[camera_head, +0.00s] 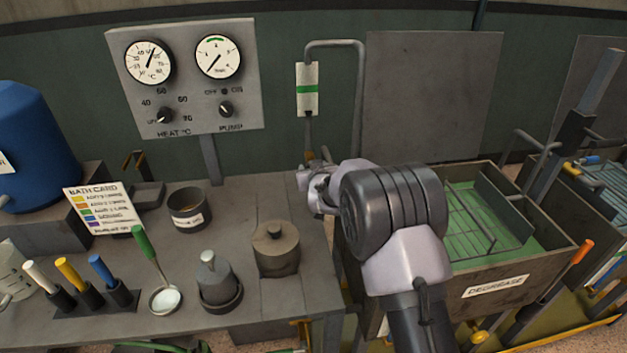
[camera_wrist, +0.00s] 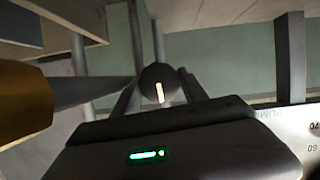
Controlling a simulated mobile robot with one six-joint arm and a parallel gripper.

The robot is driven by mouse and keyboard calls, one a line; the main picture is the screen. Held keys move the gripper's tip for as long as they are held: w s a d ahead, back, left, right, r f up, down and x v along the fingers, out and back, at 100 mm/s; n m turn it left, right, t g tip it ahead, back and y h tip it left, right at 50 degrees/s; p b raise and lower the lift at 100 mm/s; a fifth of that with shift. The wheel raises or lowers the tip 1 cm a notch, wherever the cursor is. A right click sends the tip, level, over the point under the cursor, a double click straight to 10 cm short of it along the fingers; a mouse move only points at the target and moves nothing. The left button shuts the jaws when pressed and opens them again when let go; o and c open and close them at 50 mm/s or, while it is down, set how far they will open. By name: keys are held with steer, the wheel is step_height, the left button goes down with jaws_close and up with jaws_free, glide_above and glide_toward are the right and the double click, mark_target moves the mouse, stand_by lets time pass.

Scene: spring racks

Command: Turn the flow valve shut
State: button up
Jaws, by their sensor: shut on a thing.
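The flow valve is on the pipe below the flow gauge (camera_head: 307,90); a small brass-coloured part (camera_head: 310,156) shows just above my gripper (camera_head: 316,186) in the head view. In the wrist view a dark round knob (camera_wrist: 157,76) with a pale pointer mark sits between my fingertips, and my gripper is shut on it. The mark runs nearly up and down in that picture. A blurred brass-coloured part (camera_wrist: 22,100) stands close at the left. In the head view my wrist hides most of the valve.
The gauge panel (camera_head: 185,120) stands at the left of the pipe. A lidded pot (camera_head: 276,250), a dark cup (camera_head: 188,207) and a ladle (camera_head: 165,299) are on the bench. The degrease tank (camera_head: 545,260) lies right of my arm. A grey plate (camera_head: 430,95) stands behind.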

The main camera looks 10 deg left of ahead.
steer(key=shift+m+y+b, duration=0.3)
steer(key=shift+m+b, duration=0.1)
steer(key=shift+b, duration=0.75)
steer(key=o, duration=1.3)
steer(key=shift+a, duration=0.1)
